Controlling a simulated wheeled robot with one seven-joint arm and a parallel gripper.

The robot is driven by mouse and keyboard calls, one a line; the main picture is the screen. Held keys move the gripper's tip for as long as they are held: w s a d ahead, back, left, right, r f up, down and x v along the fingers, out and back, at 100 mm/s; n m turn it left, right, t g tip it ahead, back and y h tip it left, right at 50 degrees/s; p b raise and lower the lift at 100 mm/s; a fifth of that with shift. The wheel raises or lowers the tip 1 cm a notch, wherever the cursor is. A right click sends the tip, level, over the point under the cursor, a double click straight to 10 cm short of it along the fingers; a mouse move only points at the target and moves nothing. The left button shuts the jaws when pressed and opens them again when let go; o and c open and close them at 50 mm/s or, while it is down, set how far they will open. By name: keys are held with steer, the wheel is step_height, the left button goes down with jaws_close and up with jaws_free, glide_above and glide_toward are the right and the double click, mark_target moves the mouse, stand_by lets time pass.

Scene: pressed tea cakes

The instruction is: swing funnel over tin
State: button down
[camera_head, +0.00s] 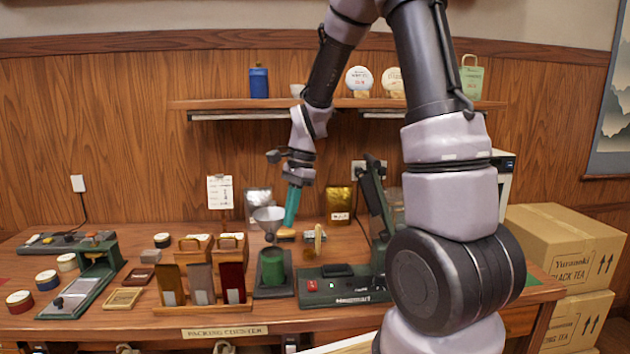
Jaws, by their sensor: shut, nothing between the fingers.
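The metal funnel (268,214) is held above the packing counter, with its wide mouth up and its spout pointing down. The green tin (272,267) stands below it on a dark stand (273,291). From this view the spout appears close above the tin, but I cannot tell whether it is exactly centred. My gripper (290,222) points down just right of the funnel, with its teal fingers shut and empty. Its tips are close to the funnel's rim and a small tan piece (286,233); contact cannot be told.
A green-based press machine (343,298) with an upright dark lever stands right of the tin. Coloured bags (202,284) stand in a wooden rack to the left. A clipboard (220,191) and a gold pouch (340,203) stand behind. A shelf (230,104) runs above.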

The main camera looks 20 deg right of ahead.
steer(key=s+v, duration=0.1)
steer(key=v, duration=0.9)
steer(key=shift+w+d, duration=0.35)
steer(key=shift+w, duration=0.15)
steer(key=s+d+r+n+t, duration=0.2)
steer(key=s+r+n+t, duration=0.2)
steer(key=s, duration=0.3)
steer(key=s+d+r+n+t, duration=0.2)
steer(key=s+r+n+t, duration=0.2)
steer(key=s+r+n, duration=0.2)
steer(key=s+r, duration=0.1)
steer(key=s, duration=0.1)
steer(key=shift+s+d+r+h, duration=0.2)
steer(key=shift+s+d+h, duration=0.1)
steer(key=shift+h, duration=0.1)
